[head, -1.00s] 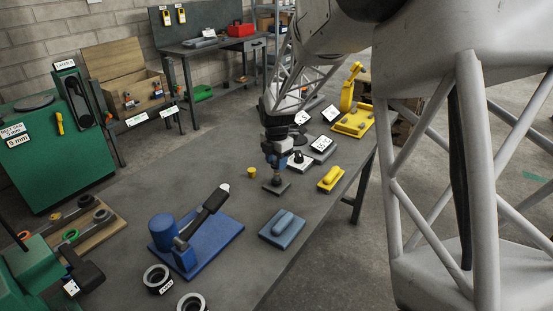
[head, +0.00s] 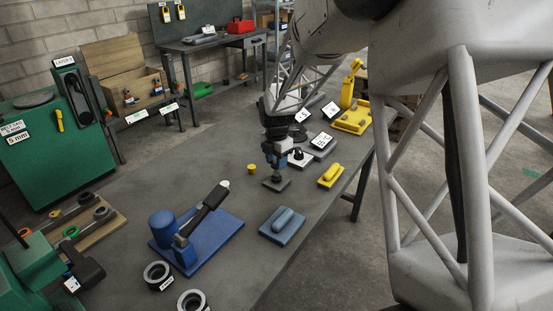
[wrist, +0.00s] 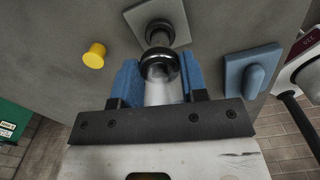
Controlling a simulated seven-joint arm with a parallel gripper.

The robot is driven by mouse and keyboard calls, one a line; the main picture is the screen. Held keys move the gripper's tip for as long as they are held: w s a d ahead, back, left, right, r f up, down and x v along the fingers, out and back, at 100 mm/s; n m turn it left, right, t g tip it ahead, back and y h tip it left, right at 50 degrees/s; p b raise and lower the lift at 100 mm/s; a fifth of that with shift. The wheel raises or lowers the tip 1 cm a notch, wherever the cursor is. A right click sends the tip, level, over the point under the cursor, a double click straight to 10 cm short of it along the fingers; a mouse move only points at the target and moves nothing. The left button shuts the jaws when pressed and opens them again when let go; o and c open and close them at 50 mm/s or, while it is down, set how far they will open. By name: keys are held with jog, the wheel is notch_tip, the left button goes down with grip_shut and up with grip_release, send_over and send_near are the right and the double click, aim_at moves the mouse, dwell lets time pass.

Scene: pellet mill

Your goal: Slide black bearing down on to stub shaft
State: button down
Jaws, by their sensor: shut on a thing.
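My gripper (head: 274,158) points down over a small grey square base plate (head: 277,184) on the table. In the wrist view its blue fingers (wrist: 161,80) are shut on the black bearing (wrist: 160,60), a dark ring at the fingertips. Beyond the ring, the dark round stub shaft (wrist: 158,30) stands on the plate (wrist: 178,14). The ring and stub lie nearly in line in that view. I cannot tell whether the bearing is around the shaft top or just above it. In the head view the fingers largely hide the bearing.
A yellow cylinder (head: 252,169) stands left of the plate. A blue block on a pad (head: 283,222) is in front, a yellow one (head: 331,175) to the right.

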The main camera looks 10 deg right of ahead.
jog(key=shift+f, duration=0.8)
dwell(0.9)
jog(key=shift+f, duration=1.05)
grip_release()
dwell(0.4)
jog(key=shift+r, duration=0.15)
dwell(0.3)
jog(key=shift+r, duration=4.3)
